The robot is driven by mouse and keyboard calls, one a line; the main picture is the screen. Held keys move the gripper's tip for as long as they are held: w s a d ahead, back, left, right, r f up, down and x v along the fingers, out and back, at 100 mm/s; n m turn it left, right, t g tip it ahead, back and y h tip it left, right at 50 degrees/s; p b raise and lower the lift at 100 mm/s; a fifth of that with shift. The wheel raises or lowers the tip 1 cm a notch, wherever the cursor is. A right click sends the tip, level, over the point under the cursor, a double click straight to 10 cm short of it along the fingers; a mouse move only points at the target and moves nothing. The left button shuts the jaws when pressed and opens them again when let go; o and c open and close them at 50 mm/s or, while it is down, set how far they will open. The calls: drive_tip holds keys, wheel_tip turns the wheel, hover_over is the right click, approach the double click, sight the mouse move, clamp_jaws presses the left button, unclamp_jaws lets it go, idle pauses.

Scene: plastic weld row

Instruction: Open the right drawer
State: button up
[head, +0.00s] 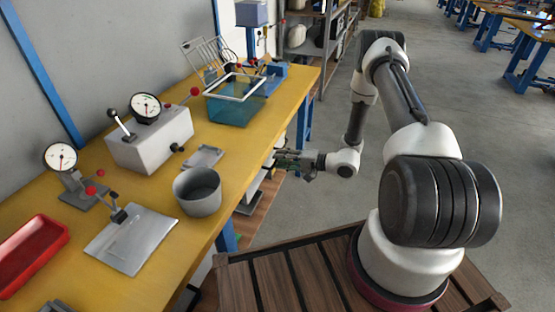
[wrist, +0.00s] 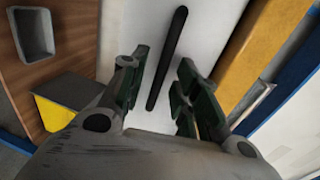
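My gripper (head: 292,161) is at the right edge of the yellow workbench, just below the top, turned toward the bench's underside. In the wrist view, my gripper (wrist: 165,78) is open, with dark green fingers apart. A long black bar handle (wrist: 166,58) on a white drawer front (wrist: 128,25) runs between the fingers. Both fingers look clear of the bar, though its depth between them is hard to judge. In the head view the drawer front is mostly hidden by the bench top and my gripper. I cannot tell if the drawer is fully shut.
The yellow bench top (head: 150,190) holds a grey pot (head: 197,192), a gauge box (head: 150,140), a teal bin (head: 235,105) and a red tray (head: 30,254). The bench edge (wrist: 262,48) runs close beside my fingers. Open grey floor (head: 335,130) lies right of the bench.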

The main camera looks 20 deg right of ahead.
drive_tip(key=shift+x, duration=1.05)
clamp_jaws()
drive_tip(key=f+v, duration=0.2)
drive_tip(key=v, duration=1.2)
drive_tip(key=f+v, duration=0.3)
drive_tip(key=v, duration=1.1)
drive_tip(key=shift+s+d+f, duration=0.15)
drive_tip(key=shift+s+d, duration=0.25)
unclamp_jaws()
